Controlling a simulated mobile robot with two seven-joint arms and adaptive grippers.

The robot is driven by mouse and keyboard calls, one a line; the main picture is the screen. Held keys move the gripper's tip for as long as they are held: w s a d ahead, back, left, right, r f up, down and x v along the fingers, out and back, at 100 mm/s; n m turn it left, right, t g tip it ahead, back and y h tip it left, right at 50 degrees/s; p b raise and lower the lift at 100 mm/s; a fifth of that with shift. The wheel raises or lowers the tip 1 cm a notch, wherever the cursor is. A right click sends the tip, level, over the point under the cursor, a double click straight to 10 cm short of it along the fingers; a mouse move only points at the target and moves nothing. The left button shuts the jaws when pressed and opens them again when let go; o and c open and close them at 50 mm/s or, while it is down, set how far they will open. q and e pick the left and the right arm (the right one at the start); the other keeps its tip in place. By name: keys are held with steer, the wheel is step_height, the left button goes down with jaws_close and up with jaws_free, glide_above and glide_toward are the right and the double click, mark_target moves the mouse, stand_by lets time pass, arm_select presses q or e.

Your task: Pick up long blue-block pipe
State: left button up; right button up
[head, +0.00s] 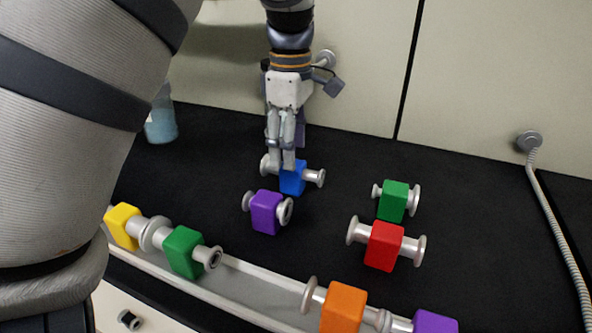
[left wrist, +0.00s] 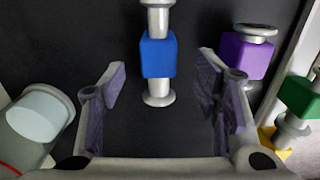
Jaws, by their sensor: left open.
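The long blue-block pipe (head: 294,178) lies on the black bench top, a blue block with flanged metal pipe ends. In the left wrist view the blue block (left wrist: 157,55) sits ahead of the fingers, with one flange near the gap between them. My left gripper (head: 281,165) hangs down at the pipe and partly covers its left side. I cannot tell from the head view whether the fingers touch the pipe. My right gripper is not in view.
A purple-block pipe (head: 266,212) lies close in front of the blue one. Green (head: 393,201) and red (head: 385,246) block pipes lie to the right. A tray (head: 245,270) at the front holds several block pipes. A bluish container (head: 161,122) stands at left; a wall rises behind.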

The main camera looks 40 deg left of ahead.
mark_target(291, 173)
arm_select(q)
step_height(291, 173, down, 6)
steer(key=shift+a+f, duration=0.1)
steer(key=shift+f, duration=0.15)
jaws_close()
